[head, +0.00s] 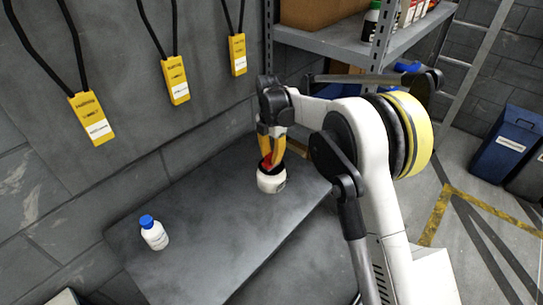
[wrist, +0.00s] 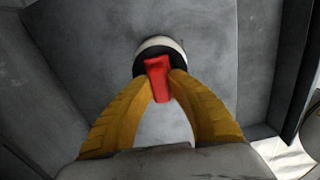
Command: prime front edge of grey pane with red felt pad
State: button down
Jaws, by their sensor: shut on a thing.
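My gripper (head: 271,158) has yellow fingers and points down over the grey tabletop. It is shut on the red felt pad (wrist: 158,80), which sticks out beyond the fingertips. The pad also shows as a small red patch in the head view (head: 266,162). A white round pot (head: 271,182) with a dark mouth stands on the tabletop right under the pad. The pot shows behind the pad in the wrist view (wrist: 160,43). The pad's tip overlaps the dark mouth; I cannot tell whether it touches inside. I cannot make out a grey pane separate from the grey tabletop (head: 200,225).
A white bottle with a blue cap (head: 153,233) stands at the tabletop's left. Yellow tags (head: 92,118) hang on black straps along the wall. A metal shelf (head: 345,42) with goods stands behind. Blue bins (head: 508,142) are far right. The tabletop between bottle and pot is clear.

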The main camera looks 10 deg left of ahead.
aim_at(271, 155)
jog(key=shift+r+p, duration=1.8)
jog(key=shift+r, duration=1.75)
jog(key=shift+f, duration=0.1)
